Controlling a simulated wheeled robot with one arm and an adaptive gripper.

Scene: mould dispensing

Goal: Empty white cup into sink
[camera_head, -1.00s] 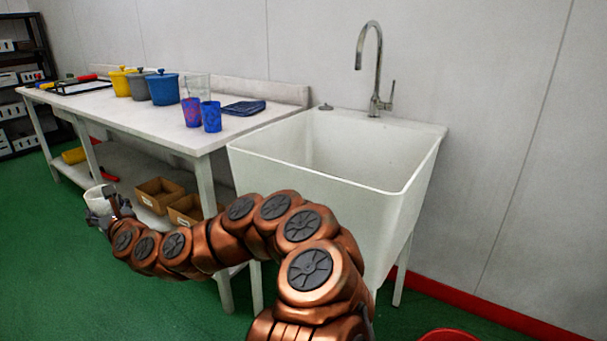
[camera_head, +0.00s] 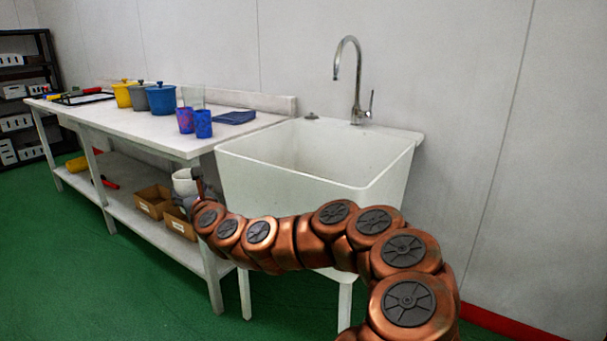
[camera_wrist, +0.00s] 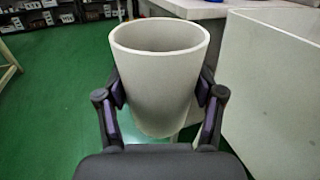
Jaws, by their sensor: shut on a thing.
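The white cup (camera_wrist: 158,85) is upright between the two fingers of my gripper (camera_wrist: 160,95) in the wrist view. My gripper is shut on its sides. In the head view the cup (camera_head: 184,182) shows small, in front of the table's end and left of the sink, below the sink's rim. My gripper (camera_head: 197,190) is partly hidden there by my arm. The white sink (camera_head: 290,170) stands right of the table, and its side wall (camera_wrist: 275,80) fills the right of the wrist view. The cup's contents cannot be made out.
A white table (camera_head: 155,130) left of the sink holds yellow, grey and blue pots, two patterned cups (camera_head: 203,123) and a dark blue cloth (camera_head: 236,117). Cardboard boxes (camera_head: 153,200) sit on its lower shelf. A tall faucet (camera_head: 357,85) rises behind the sink. Green floor is open at the left.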

